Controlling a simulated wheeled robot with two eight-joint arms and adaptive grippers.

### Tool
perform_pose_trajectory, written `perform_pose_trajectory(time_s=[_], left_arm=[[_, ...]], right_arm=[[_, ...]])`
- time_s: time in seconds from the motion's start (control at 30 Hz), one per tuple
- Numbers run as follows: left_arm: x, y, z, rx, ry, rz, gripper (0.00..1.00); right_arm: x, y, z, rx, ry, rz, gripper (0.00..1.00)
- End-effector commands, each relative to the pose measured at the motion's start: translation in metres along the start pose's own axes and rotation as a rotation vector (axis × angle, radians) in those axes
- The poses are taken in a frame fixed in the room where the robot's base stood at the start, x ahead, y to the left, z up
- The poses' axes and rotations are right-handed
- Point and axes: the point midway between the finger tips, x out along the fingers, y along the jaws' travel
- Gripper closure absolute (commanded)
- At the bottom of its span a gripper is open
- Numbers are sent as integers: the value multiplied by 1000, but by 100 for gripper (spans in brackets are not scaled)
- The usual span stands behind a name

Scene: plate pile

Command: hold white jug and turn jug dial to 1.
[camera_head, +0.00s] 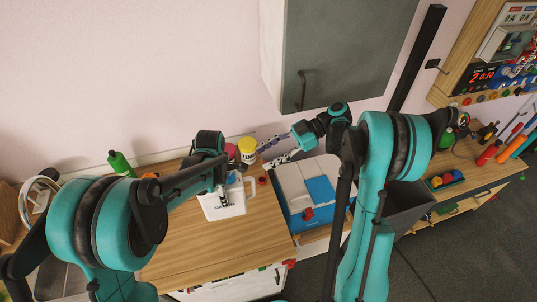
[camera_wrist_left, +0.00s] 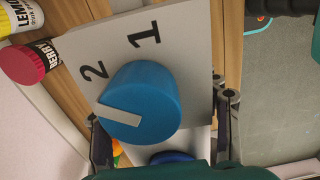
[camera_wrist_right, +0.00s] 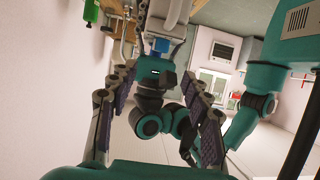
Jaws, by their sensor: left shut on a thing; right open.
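The white jug (camera_head: 232,208) stands on the wooden counter in the head view, with its handle at right. In the left wrist view its pale top (camera_wrist_left: 190,60) carries a blue dial (camera_wrist_left: 150,90) beside a black 1 and 2. The dial's white pointer aims left, on the 2's side and away from the 1. My left gripper (camera_head: 222,198) is shut on the jug, with a finger on either side of it in the left wrist view (camera_wrist_left: 163,130). My right gripper (camera_head: 268,152) is open and empty, up and right of the jug; its spread fingers show in the right wrist view (camera_wrist_right: 156,85).
A yellow lemon container (camera_head: 247,147) and a red berry container (camera_wrist_left: 25,63) stand behind the jug. A green bottle (camera_head: 120,163) is at the left back. A blue and white case (camera_head: 297,220) lies right of the jug. The counter front (camera_head: 235,240) is clear.

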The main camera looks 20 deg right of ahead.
Motion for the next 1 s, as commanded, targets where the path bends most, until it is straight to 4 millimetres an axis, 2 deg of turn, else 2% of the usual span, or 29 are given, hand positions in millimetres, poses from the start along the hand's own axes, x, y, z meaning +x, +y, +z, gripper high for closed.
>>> perform_pose_trajectory(time_s=[0.3, 0.67, 0.83, 1.0], left_arm=[[0, 0, 0, 0, 0, 0, 87], [0, 0, 0, 0, 0, 0, 87], [0, 0, 0, 0, 0, 0, 87], [0, 0, 0, 0, 0, 0, 87]], right_arm=[[-1, -1, 0, 2, 0, 4, 51], [6, -26, -1, 79, 1, 192, 51], [29, -21, -1, 80, 1, 192, 51], [64, -14, -1, 79, 2, 191, 51]])
